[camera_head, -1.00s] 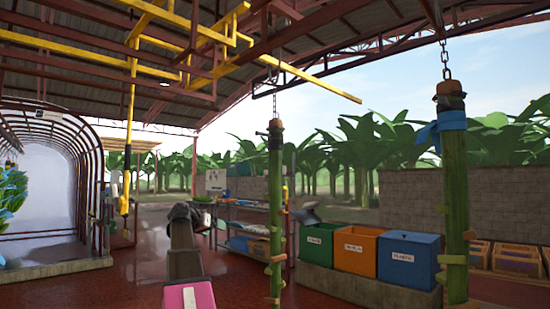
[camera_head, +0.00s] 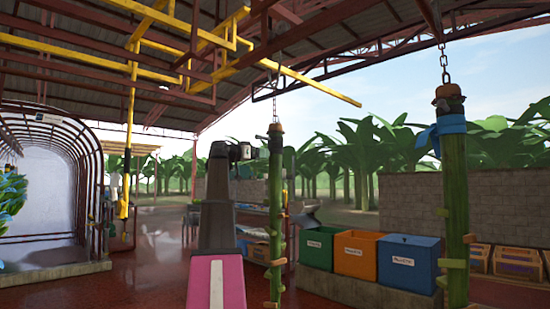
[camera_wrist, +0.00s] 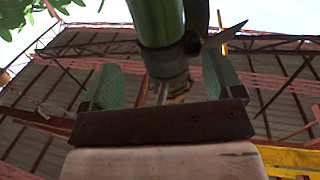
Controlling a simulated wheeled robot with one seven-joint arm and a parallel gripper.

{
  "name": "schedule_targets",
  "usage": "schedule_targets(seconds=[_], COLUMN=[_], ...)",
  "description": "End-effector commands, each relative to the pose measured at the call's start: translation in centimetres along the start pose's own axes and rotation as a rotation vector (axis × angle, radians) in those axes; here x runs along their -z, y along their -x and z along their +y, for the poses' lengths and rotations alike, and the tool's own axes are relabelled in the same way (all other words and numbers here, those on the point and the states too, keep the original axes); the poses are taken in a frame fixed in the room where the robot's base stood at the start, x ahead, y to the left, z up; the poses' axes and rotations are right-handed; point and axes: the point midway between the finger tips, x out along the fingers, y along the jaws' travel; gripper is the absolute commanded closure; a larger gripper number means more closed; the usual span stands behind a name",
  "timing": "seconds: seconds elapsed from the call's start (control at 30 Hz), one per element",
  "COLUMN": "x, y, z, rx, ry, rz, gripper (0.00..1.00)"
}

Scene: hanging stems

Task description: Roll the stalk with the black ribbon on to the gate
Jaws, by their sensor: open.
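A green stalk (camera_head: 276,215) hangs upright from a chain under the yellow overhead rail (camera_head: 307,87). A dark band, seemingly the black ribbon (camera_head: 275,129), is near its top. My gripper (camera_head: 250,151) is raised just left of the stalk's upper part. In the wrist view my gripper (camera_wrist: 160,88) is open, with a pad on each side; the stalk (camera_wrist: 155,22) shows above and between them, with a dark strip at its right. I cannot tell whether they touch. A second stalk (camera_head: 454,200) with a blue ribbon (camera_head: 444,131) hangs at right. Which part is the gate is unclear.
Green (camera_head: 318,248), orange (camera_head: 355,254) and blue (camera_head: 409,262) bins stand on a low ledge behind the stalks. A shelf (camera_head: 254,225) is behind my arm. A barred arched tunnel (camera_head: 85,150) is at left. The red floor between is clear.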

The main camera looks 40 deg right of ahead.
Motion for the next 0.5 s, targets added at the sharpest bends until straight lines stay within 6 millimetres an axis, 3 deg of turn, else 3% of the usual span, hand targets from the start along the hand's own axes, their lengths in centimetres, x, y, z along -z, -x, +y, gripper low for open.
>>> schedule_targets(seconds=[0.3,0.5], x=[0.0,-0.1], y=[-5.7,-7.8], z=[-0.1,-0.1], rx=[-0.001,-0.001], ry=[0.002,0.002], rz=[-0.002,-0.002], gripper=[0.14,0.14])
